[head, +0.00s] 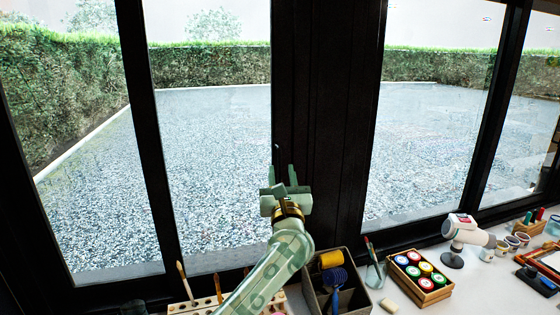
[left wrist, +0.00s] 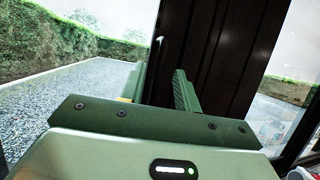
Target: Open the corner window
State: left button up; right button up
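The window's dark frame (head: 325,110) stands in the middle of the head view, between a left glass pane (head: 215,130) and a right pane (head: 430,130). No open gap shows at either pane. A small pale fitting, perhaps a handle, shows at the frame's left edge (head: 275,147) and in the left wrist view (left wrist: 159,40). My left gripper (head: 282,172) is upright in front of this edge, just below the fitting. In the left wrist view its fingers (left wrist: 160,88) are apart with nothing between them. I cannot tell whether they touch the frame. My right gripper is not in view.
Below the window a worktop (head: 480,285) carries a grey bin (head: 315,295) with spools, a glass with brushes (head: 374,272), a crate of coloured jars (head: 420,276), a white device (head: 465,232) and a wooden rack (head: 195,305). The space above the worktop is clear.

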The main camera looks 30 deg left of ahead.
aim_at(280, 164)
pick_arm(q)
jog(key=shift+x, duration=2.35)
grip_shut()
